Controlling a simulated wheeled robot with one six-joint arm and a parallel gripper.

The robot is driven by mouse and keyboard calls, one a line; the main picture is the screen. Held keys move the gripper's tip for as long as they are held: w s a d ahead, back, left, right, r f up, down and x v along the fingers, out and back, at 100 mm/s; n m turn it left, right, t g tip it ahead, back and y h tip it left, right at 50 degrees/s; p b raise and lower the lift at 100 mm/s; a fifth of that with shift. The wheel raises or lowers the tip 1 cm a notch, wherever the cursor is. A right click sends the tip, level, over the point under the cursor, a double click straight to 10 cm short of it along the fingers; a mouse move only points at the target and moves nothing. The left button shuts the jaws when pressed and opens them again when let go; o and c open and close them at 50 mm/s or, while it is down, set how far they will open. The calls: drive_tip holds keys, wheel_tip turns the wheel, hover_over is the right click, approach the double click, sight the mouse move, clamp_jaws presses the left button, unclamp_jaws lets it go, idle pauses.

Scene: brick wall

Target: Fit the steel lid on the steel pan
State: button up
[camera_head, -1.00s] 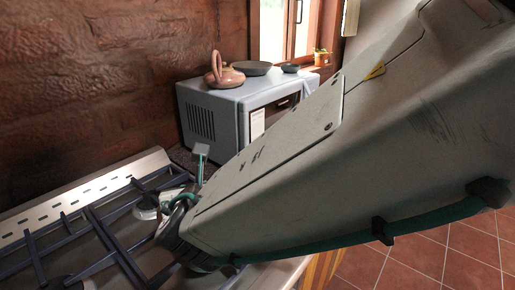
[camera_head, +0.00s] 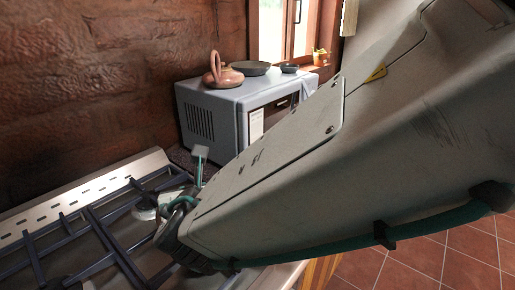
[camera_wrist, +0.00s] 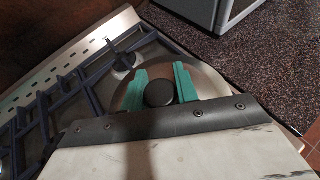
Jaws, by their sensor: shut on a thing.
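The steel lid (camera_wrist: 208,82) is a round, shiny disc with a black knob (camera_wrist: 160,94) at its centre in the wrist view. My gripper (camera_wrist: 160,73) has its two green fingers on either side of the knob and is shut on it. The lower part of the lid is hidden behind my wrist. In the head view my arm covers most of the gripper and lid. I cannot make out the steel pan in either view, so I cannot tell whether the lid touches it.
The gas hob with dark grates (camera_head: 95,232) lies at the lower left, with a slotted steel back rail (camera_head: 85,195). A grey microwave (camera_head: 208,122) stands behind on the dark speckled counter (camera_wrist: 250,62). A clay teapot (camera_head: 222,76) and dark dishes sit on it.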

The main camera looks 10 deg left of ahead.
drive_tip(key=shift+f, duration=0.45)
idle(0.3)
drive_tip(key=o, duration=1.2)
drive_tip(key=shift+c, duration=0.2)
drive_tip(key=shift+s, duration=0.1)
drive_tip(key=v, duration=0.7)
drive_tip(key=shift+s+d+r, duration=0.15)
drive_tip(key=shift+s+d, duration=0.1)
